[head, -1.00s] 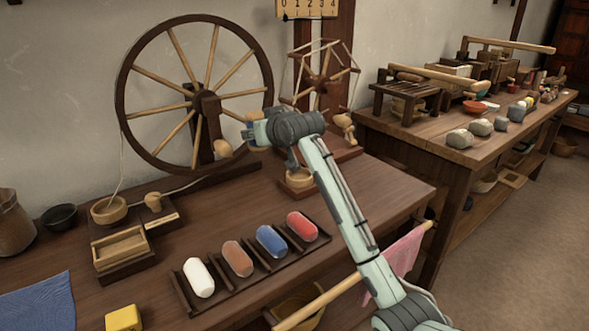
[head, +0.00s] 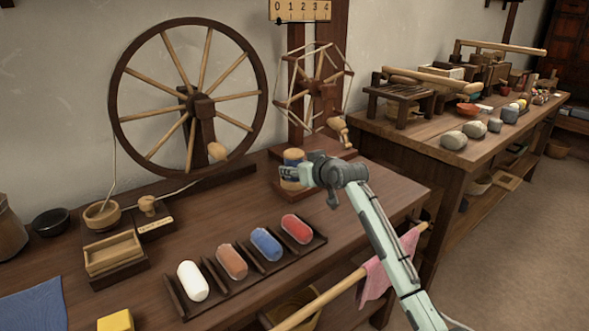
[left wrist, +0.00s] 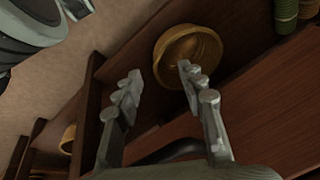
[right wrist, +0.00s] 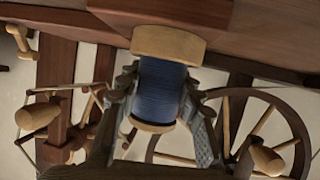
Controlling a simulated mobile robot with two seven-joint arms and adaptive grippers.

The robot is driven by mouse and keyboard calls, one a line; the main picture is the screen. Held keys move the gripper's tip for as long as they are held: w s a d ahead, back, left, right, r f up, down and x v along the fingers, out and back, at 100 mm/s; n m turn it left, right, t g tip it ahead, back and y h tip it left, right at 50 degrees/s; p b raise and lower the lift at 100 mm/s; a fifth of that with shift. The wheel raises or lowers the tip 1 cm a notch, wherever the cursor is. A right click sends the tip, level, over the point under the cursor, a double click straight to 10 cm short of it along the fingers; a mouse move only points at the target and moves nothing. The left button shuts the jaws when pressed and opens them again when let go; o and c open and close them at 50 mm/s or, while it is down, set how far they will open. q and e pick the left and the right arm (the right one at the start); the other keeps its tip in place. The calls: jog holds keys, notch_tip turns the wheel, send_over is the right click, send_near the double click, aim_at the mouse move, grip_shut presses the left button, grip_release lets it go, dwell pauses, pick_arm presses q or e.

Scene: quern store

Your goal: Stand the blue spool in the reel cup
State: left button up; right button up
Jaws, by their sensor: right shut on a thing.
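The blue spool (right wrist: 160,92) has wooden ends and a dark blue winding. My right gripper (right wrist: 162,108) is shut around its winding. The spool (head: 293,155) stands about upright over the reel cup (right wrist: 168,42), a pale wooden cup at the foot of the reel. Its lower end is hidden at the cup and seems to sit within the rim; the depth cannot be told. In the head view my right gripper (head: 291,173) covers much of spool and cup. My left gripper (left wrist: 160,85) is open and empty, seen only in its wrist view.
A rack (head: 212,305) holds white, brown, blue and red rolls in front. The spinning wheel (head: 201,105) stands left of the cup, the reel (head: 316,88) behind. A wooden bowl (left wrist: 190,55) lies beyond my left fingers. The tabletop right of the rack is clear.

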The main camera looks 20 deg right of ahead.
jog(key=shift+f, duration=0.1)
jog(key=o, duration=1)
pick_arm(q)
jog(key=shift+w, duration=0.15)
pick_arm(e)
jog(key=shift+o, duration=0.7)
jog(key=shift+r, duration=0.25)
pick_arm(q)
jog(key=shift+p+x, duration=0.45)
jog(key=shift+x, duration=0.7)
pick_arm(e)
jog(key=v, duration=1.2)
